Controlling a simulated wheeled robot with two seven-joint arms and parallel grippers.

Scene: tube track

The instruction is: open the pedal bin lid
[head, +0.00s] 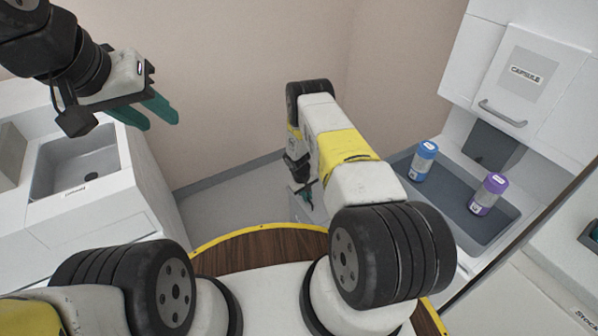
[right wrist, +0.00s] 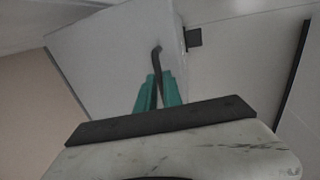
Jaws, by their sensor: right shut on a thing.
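The pedal bin (right wrist: 110,55) shows as a pale grey box in the right wrist view. A dark curved handle (right wrist: 156,58) stands out from its face. My right gripper (right wrist: 158,88) has its teal fingers shut on this handle. In the head view my right gripper (head: 304,188) is small and partly hidden by my own arm, beside a pale part of the bin (head: 318,212). How far the lid is raised I cannot tell. My left gripper (head: 153,112) is open and empty in the air at the upper left, far from the bin.
A sink (head: 80,160) in a white counter is at the left. At the right, a blue-capped jar (head: 423,161) and a purple-capped jar (head: 488,194) stand in a grey recess below a cabinet door marked Capsule (head: 525,75). Grey floor (head: 230,205) shows between the counters.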

